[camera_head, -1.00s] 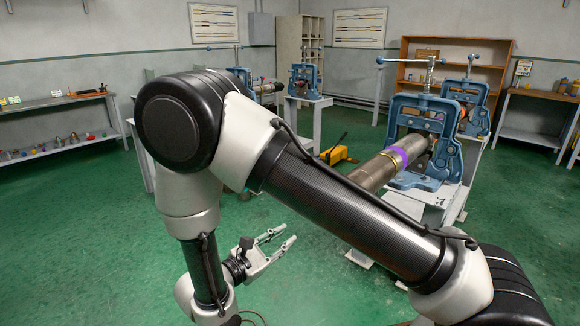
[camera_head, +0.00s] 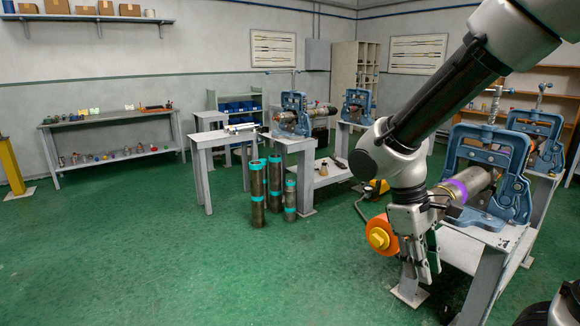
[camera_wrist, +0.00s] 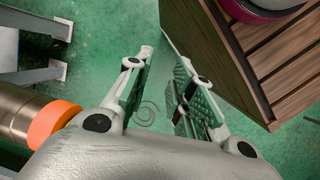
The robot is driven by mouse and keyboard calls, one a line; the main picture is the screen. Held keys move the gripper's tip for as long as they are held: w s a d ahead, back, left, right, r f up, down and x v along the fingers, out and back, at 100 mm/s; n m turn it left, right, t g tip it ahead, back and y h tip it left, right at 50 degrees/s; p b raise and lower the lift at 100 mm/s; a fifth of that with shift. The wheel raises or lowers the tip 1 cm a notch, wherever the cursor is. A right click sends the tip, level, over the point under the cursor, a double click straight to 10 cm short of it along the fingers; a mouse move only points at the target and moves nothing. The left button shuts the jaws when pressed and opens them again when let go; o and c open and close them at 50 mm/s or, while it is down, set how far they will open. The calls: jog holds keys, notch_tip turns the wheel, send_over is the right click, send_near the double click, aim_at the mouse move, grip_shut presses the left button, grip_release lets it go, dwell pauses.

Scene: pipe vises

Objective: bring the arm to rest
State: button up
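My gripper (camera_head: 425,278) hangs down in front of the near blue vise (camera_head: 488,165) in the head view, just right of an orange disc with a yellow centre (camera_head: 381,236). In the wrist view my gripper (camera_wrist: 162,60) shows its two fingers apart, with only green floor between them. The gripper is empty. A metal pipe with a purple band (camera_head: 456,189) sits in the near vise, partly hidden by my arm. In the wrist view an orange ring (camera_wrist: 52,122) is at the end of a metal pipe (camera_wrist: 14,112), close to the left finger.
A wooden slatted thing (camera_wrist: 262,62) lies right of the fingers in the wrist view. The near vise's grey stand (camera_head: 487,285) is beside my gripper. Several upright pipes (camera_head: 258,193) stand by a grey bench (camera_head: 290,143). The floor at front left is clear.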

jog(key=s+d+r+m+t+y, duration=0.1)
jog(key=s+d+r+m+t, duration=0.1)
jog(key=d+r, duration=0.3)
jog(key=s+d+r+m+t+y, duration=0.2)
jog(key=s+d+r+m+t, duration=0.1)
jog(key=r, duration=0.4)
jog(key=d+m+t, duration=0.1)
jog(key=d+m, duration=0.1)
jog(key=shift+s+d, duration=0.15)
jog(key=shift+d, duration=0.25)
jog(key=shift+o, duration=0.4)
